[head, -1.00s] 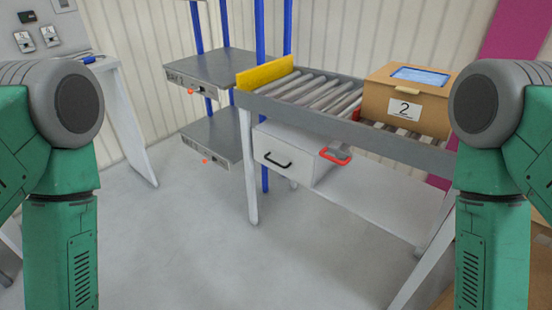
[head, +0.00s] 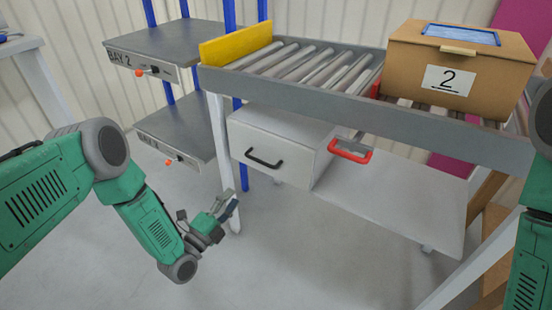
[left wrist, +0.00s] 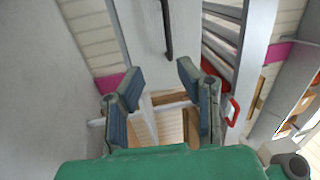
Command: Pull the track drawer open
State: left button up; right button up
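The white track drawer (head: 246,142) hangs shut under the left part of the roller track (head: 330,98). Its black bar handle (head: 264,160) is on the front face. My left gripper (head: 222,208) is in front of and below the drawer, left of the handle, and touches nothing that I can see. In the left wrist view the gripper (left wrist: 158,82) has its two fingers apart with nothing between them. The dark handle (left wrist: 168,30) shows beyond the fingertips there, on the white drawer front (left wrist: 140,30). My right gripper is out of view.
A red handle (head: 350,153) sits right of the drawer. A white table leg (head: 222,150) stands close to my left gripper. Grey shelves (head: 165,45) are at left. The floor in front is clear.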

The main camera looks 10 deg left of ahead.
aim_at(259, 162)
pick_arm(q)
jog(key=shift+m+t, duration=0.3)
jog(key=shift+m, duration=0.2)
jog(key=shift+r+b+x, duration=0.15)
jog(key=shift+b+x, duration=1.05)
jog(key=shift+x, duration=2.55)
jog(key=shift+r+b+x, duration=0.15)
jog(key=shift+b+x, duration=1)
jog(key=shift+x, duration=2.55)
jog(key=shift+s+a, duration=0.1)
jog(key=shift+s, duration=0.05)
grip_shut()
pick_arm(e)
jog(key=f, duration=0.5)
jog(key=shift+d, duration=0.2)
